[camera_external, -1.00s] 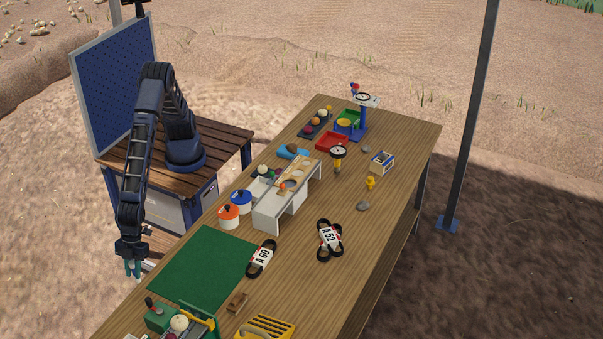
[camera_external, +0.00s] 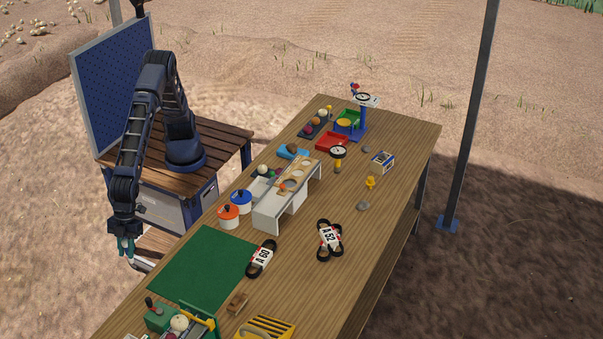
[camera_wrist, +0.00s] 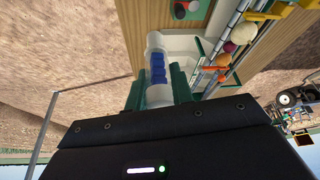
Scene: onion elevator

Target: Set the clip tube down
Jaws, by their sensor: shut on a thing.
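The clip tube (camera_wrist: 157,68) shows in the wrist view as a pale tube with blue segments inside. It lies between the green fingers of my gripper (camera_wrist: 160,92), which is shut on it. In the external view my gripper (camera_external: 126,248) hangs off the left side of the long table, pointing down near the low wooden step. The tube cannot be made out clearly there.
The long wooden table (camera_external: 350,280) has a bare green mat (camera_external: 203,268) on its near left part. Wrist view shows a rail with coloured balls (camera_wrist: 243,33).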

